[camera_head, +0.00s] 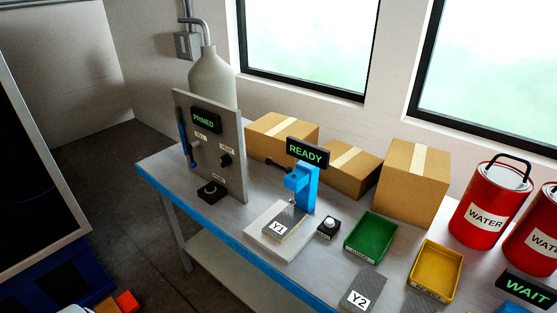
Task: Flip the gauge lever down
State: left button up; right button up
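The blue gauge (311,190) stands on a pale base plate (262,232) on the workbench, under a black display (307,151) reading READY in green. Its black lever (279,165) sticks out to the left from the upper part, roughly level and slightly raised at its knob end. A grey block labelled Y1 (286,223) lies on the base plate below the gauge head. Whether the gauge touches it cannot be told. A small black box with a pale round button (329,225) stands right of the plate. Neither of my grippers is in view.
On the bench (210,220), a grey panel (220,165) reading PRIMED stands left, with a black-knobbed box (211,192) before it. Green (371,237) and yellow (436,269) trays and block Y2 (357,292) lie right. Cardboard boxes (412,184) and red WATER cans (485,215) stand behind.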

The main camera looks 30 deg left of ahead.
aim_at(269, 161)
jog(key=u, duration=1.45)
jog(key=i, duration=0.4)
jog(key=z, duration=1.7)
